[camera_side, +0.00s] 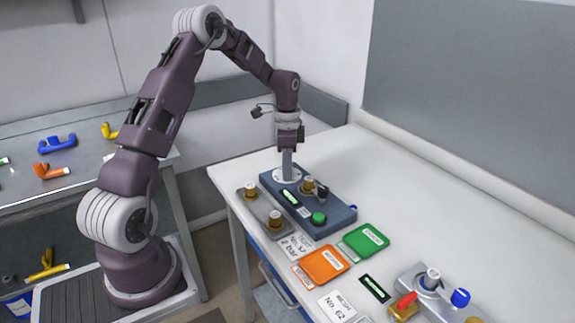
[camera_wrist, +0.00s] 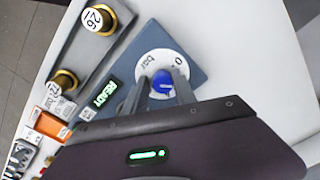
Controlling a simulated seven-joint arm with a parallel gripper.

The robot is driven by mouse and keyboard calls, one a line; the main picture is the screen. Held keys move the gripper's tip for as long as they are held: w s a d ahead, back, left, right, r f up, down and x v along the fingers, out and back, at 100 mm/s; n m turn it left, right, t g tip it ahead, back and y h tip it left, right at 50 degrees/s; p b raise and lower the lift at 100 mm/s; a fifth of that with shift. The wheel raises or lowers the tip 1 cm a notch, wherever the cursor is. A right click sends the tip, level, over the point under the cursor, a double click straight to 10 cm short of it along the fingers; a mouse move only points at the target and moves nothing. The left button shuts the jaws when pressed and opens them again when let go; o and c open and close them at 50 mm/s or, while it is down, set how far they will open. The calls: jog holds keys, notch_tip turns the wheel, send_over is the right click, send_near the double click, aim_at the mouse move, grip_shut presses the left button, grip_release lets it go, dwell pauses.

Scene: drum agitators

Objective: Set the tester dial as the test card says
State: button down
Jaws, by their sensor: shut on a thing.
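The tester is a blue-grey box (camera_side: 333,213) on the white bench in the side view; its top also shows in the wrist view (camera_wrist: 192,63). Its dial has a white face (camera_wrist: 148,62) marked "bar" and "0", with a blue knob (camera_wrist: 162,86) in the middle. My gripper (camera_side: 287,172) points straight down over the dial. In the wrist view its fingers (camera_wrist: 163,90) are shut on the blue knob, one on each side. The fingers hide part of the dial scale. The tester's green display reads READY (camera_wrist: 100,93). A white card (camera_side: 293,247) beside the tester appears to read "2 bar".
A grey tray (camera_side: 262,214) with brass-capped pieces stands left of the tester. A green button (camera_side: 319,217) and a brass fitting (camera_side: 308,185) sit on the tester. Orange (camera_side: 325,264) and green (camera_side: 365,241) trays lie in front.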

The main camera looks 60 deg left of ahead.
jog(key=shift+s+a+f+m, duration=0.15)
jog(key=shift+s+f+m, duration=0.05)
jog(key=shift+m, duration=0.1)
jog(key=c, duration=1.3)
grip_release()
